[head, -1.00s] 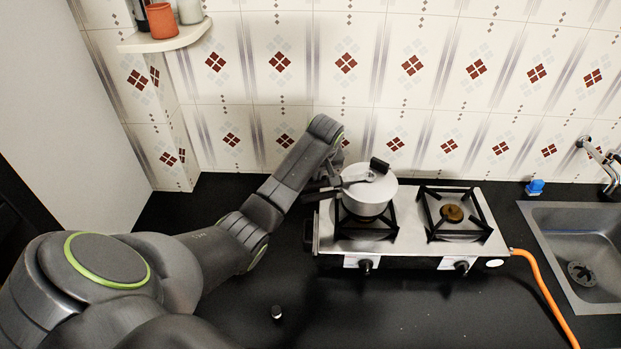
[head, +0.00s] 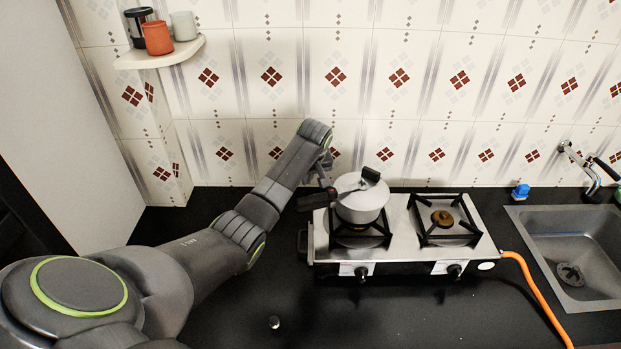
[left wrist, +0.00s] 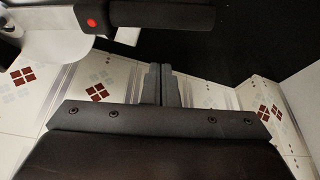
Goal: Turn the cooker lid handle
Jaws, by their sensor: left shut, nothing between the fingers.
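The white cooker (head: 362,206) stands on the stove's left burner. A long black handle (head: 314,200) points left from it, and a short black grip (head: 370,174) is at the lid's far right. My left gripper (head: 327,180) is beside the cooker's left rim, above the long handle, and partly hidden by its arm. In the left wrist view, the closed, empty fingers (left wrist: 160,84) are at the middle. A black handle with a red dot (left wrist: 155,18) crosses the top, apart from the fingertips in the picture. My right gripper is not in view.
The two-burner stove (head: 400,250) has an empty right burner (head: 442,219). An orange hose (head: 535,290) runs down beside the sink (head: 580,230). A shelf with cups (head: 160,58) hangs at the upper left. The front counter is mostly clear, with a small knob-like object (head: 274,322) on it.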

